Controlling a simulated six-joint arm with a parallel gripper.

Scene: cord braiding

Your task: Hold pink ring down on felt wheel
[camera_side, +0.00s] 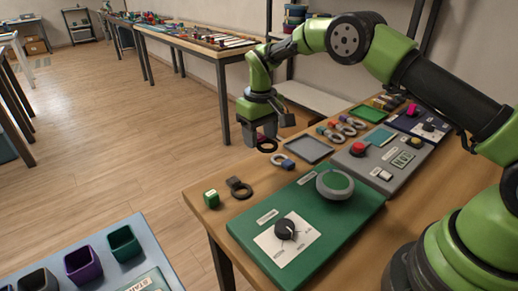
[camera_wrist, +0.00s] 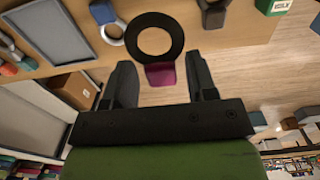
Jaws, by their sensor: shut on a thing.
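My gripper (camera_side: 263,133) is shut on the pink ring's magenta grip block (camera_wrist: 160,75). The pink ring itself is a black hoop (camera_wrist: 155,36) that juts out beyond the fingers; the hoop also shows just under my gripper in the side view (camera_side: 267,146). It hangs in the air near the table's far left edge. The ring is apart from the wheel.
The green box also carries a black dial (camera_side: 285,229). A grey tray (camera_side: 307,150), a grey ring with a blue block (camera_side: 283,162), a dark ring (camera_side: 239,188) and a green cube (camera_side: 211,199) lie nearby. A grey box with a red button (camera_side: 358,148) stands behind the wheel.

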